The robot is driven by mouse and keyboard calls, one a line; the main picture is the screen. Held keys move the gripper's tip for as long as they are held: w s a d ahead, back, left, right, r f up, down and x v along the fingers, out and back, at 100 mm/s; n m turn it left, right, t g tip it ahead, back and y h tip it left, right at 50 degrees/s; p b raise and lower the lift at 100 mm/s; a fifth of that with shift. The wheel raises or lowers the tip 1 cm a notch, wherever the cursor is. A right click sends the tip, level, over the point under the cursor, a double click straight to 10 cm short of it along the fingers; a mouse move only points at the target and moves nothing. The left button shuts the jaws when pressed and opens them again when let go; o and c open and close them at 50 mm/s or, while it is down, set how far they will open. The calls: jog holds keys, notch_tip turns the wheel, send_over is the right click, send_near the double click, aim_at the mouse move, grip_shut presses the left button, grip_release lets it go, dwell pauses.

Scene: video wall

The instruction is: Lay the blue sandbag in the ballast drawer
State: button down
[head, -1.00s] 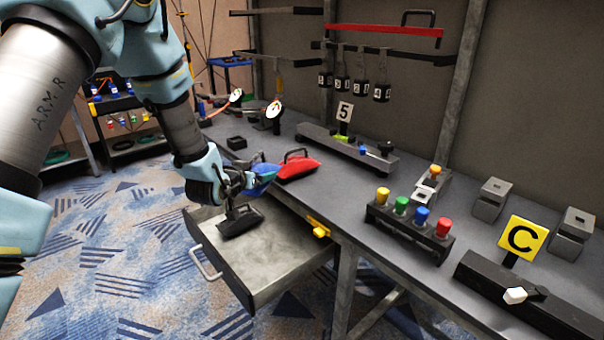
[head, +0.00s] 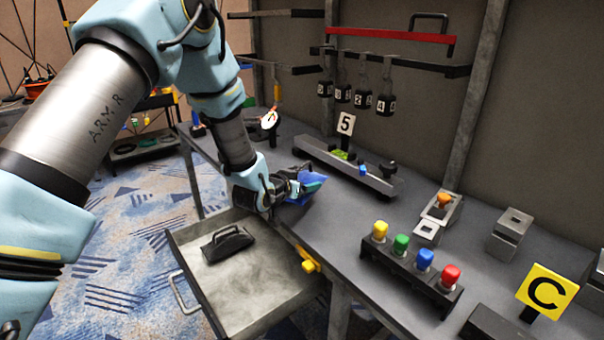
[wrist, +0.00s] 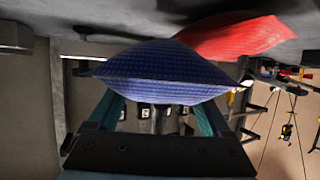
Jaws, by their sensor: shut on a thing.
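The blue sandbag (head: 309,190) is held by my gripper (head: 292,188) above the bench, close to its front edge and behind the drawer. In the wrist view the blue sandbag (wrist: 165,72) spans the gap between my two teal fingers (wrist: 160,112), which are shut on it. The ballast drawer (head: 262,285) is pulled out below and to the left of my gripper. A black handled bag or block (head: 228,243) lies toward the back left of the drawer. The rest of the drawer floor is bare.
A red sandbag (wrist: 235,36) shows beyond the blue one in the wrist view; my arm hides it in the head view. A yellow catch (head: 309,266) sits at the bench edge. A rack of coloured knobs (head: 410,270) stands to the right.

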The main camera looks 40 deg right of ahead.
aim_at(287, 203)
jog(key=shift+w+f+p, duration=0.1)
jog(key=shift+f+p, duration=0.35)
jog(key=shift+f, duration=2.05)
jog(key=shift+f, duration=0.15)
grip_release()
jog(key=shift+f, duration=0.1)
jog(key=shift+r, duration=0.25)
jog(key=b+v, duration=0.2)
jog(key=v, duration=1)
jog(key=shift+a+f, duration=0.1)
jog(key=shift+f, duration=0.05)
